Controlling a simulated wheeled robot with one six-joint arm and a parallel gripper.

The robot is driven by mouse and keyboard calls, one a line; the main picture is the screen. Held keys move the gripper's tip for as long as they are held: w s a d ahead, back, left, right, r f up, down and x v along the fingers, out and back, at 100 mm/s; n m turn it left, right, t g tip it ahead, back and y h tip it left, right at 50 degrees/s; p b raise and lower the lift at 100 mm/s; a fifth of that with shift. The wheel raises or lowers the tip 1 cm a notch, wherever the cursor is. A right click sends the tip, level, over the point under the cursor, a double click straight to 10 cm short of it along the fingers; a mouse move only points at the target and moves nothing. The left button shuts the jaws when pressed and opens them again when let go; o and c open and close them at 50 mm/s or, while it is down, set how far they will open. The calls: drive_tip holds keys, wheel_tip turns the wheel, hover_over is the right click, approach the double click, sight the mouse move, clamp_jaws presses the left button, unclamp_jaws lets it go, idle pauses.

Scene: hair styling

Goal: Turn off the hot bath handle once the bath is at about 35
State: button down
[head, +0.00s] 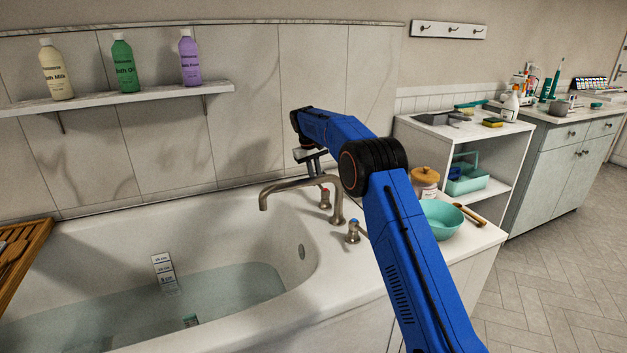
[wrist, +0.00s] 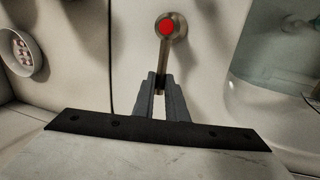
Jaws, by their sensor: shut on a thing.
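The hot bath handle, a metal lever with a red cap (wrist: 166,26), is in the upper middle of the wrist view. My gripper (wrist: 160,82) is shut on the end of its lever. In the head view the red-marked hot handle (head: 325,199) stands behind the curved tap spout (head: 290,186), with my gripper (head: 312,160) just above it. The blue-marked handle (head: 353,233) stands nearer, apart from my gripper. The bath (head: 90,262) holds water (head: 235,290).
A depth strip (head: 163,271) is on the bath's inner wall. A wooden tray (head: 24,250) crosses the left rim. A teal bowl (head: 440,219), a lidded jar (head: 425,182) and a brush (head: 470,214) are right of my arm. Bottles stand on the wall shelf (head: 130,98).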

drive_tip(key=shift+d+m, duration=0.15)
drive_tip(key=shift+m, duration=0.15)
drive_tip(key=c, duration=1.8)
unclamp_jaws()
drive_tip(key=shift+o, duration=0.2)
